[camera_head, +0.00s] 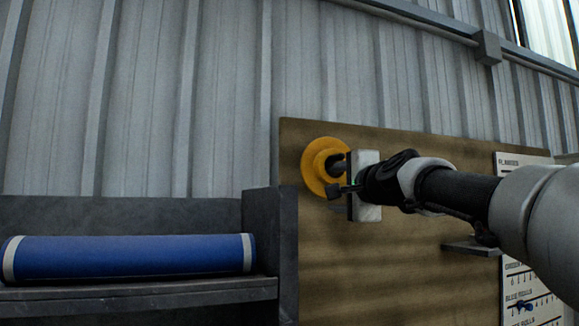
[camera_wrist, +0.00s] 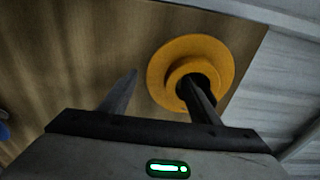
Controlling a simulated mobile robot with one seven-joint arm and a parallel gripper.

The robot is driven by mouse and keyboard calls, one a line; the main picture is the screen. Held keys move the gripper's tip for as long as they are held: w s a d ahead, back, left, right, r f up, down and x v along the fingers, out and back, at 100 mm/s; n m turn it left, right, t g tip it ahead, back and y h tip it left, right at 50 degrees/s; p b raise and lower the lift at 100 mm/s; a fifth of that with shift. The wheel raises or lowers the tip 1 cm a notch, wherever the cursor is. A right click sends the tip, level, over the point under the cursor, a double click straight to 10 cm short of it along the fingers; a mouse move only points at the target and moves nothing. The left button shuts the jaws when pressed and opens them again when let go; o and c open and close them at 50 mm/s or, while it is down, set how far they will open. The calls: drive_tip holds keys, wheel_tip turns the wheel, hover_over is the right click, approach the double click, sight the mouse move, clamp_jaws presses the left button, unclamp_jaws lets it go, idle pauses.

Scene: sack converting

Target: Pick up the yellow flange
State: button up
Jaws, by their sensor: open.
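The yellow flange (camera_head: 314,167) is a round disc with a raised hollow hub, upright against the brown board in the head view. It also shows in the wrist view (camera_wrist: 182,68), right of centre. My gripper (camera_head: 340,178) is at the flange's right side in the head view, its fingers overlapping the disc's edge. In the wrist view my gripper (camera_wrist: 160,75) has its fingers well apart. The right finger overlaps the hub's dark opening, and the left finger is left of the disc. I cannot tell whether either finger touches the flange. How the flange is mounted is hidden.
The brown board (camera_head: 385,265) stands before a corrugated metal wall (camera_head: 220,60). A blue roll (camera_head: 130,256) lies on a dark grey shelf (camera_head: 190,293) at left. A small ledge (camera_head: 470,247) and a white label chart (camera_head: 512,160) are at right.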

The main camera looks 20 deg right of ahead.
drive_tip(key=shift+w+r+p, duration=0.15)
drive_tip(key=shift+w+p, duration=0.4)
drive_tip(key=shift+w, duration=0.6)
drive_tip(key=shift+w+d, duration=0.2)
drive_tip(key=shift+w, duration=0.45)
clamp_jaws()
